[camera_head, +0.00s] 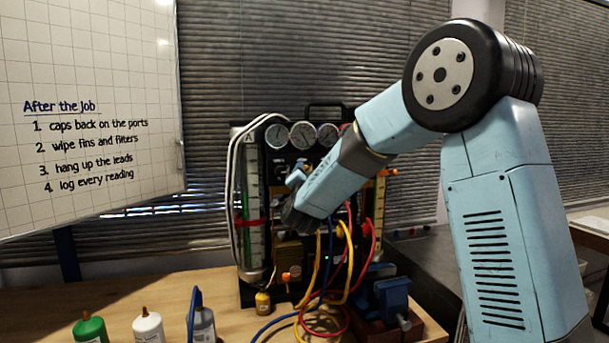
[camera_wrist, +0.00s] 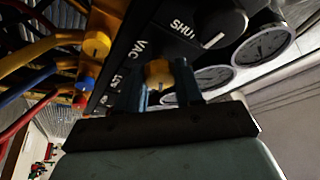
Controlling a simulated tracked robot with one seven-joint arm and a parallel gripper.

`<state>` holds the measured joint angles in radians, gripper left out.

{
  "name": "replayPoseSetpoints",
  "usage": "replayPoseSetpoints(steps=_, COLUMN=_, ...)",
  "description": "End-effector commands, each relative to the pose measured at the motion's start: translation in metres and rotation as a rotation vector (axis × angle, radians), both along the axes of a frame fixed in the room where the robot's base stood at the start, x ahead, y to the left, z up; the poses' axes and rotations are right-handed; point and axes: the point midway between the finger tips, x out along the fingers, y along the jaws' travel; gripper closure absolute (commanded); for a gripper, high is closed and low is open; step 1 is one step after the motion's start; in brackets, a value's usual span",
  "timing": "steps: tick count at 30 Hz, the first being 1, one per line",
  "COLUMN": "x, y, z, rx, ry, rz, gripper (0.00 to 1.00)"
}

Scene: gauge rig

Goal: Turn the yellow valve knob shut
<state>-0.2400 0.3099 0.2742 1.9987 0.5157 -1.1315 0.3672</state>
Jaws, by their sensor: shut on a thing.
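The yellow valve knob (camera_wrist: 159,74) is on the black panel in the wrist view, next to the label VAC. My gripper (camera_wrist: 158,90) has one blue finger on each side of it and is shut on it. How far the knob is turned I cannot tell. In the head view my arm reaches to the front of the gauge rig (camera_head: 305,160), and the wrist hides the held knob there.
A black knob (camera_wrist: 222,22) by the word SHUT and several round gauges (camera_wrist: 263,45) are close to my gripper. Yellow, blue and red hoses (camera_head: 345,255) hang below the panel. A blue vise (camera_head: 392,297) and bottles (camera_head: 147,327) stand on the bench.

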Motion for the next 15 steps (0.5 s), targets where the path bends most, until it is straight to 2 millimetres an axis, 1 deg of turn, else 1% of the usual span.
replayPoseSetpoints(steps=6, x=0.0003, y=-0.0015, z=0.0001, rx=0.198, ry=0.058, rz=-0.004, gripper=0.95)
replayPoseSetpoints(steps=15, x=0.0004, y=-0.0016, z=-0.0002, rx=0.427, ry=0.126, rz=-0.005, gripper=0.95)
